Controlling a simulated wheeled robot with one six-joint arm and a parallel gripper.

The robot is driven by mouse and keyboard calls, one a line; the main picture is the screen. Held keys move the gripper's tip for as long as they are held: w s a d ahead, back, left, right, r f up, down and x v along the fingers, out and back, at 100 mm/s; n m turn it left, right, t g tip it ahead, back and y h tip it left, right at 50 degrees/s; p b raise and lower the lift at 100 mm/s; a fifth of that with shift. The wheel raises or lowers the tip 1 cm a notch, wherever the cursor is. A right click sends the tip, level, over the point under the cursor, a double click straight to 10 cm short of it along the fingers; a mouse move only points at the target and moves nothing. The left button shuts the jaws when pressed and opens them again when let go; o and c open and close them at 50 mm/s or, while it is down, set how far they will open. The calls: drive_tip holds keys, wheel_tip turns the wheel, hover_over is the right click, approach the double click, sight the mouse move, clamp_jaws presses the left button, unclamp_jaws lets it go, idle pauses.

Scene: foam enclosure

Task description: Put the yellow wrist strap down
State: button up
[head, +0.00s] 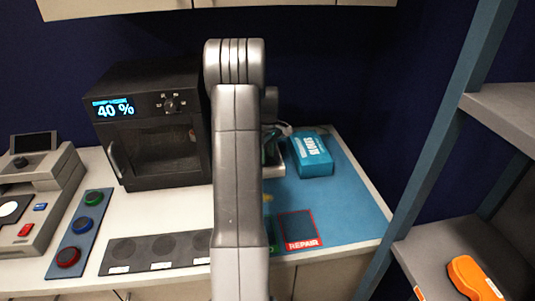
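A small yellow patch (268,198) shows at the right edge of my arm, over the blue mat (335,205). It may be part of the yellow wrist strap, but my arm hides most of it. My grey arm stands upright in the middle of the head view and covers the left part of the mat. Some grey and dark parts show just right of the arm, near the teal box, and may belong to my gripper. Its fingers cannot be made out, nor whether it holds anything.
A teal box marked GLOVES (311,156) sits at the mat's back. A red-outlined REPAIR square (298,229) is at its front. A black oven-like box (150,125) reading 40 %, a button panel (79,233) and a dark pad (158,252) stand left. Shelves (470,255) rise on the right.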

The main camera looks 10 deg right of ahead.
wheel_tip(320, 180, up, 12)
drive_tip(key=b, duration=0.1)
idle(0.5)
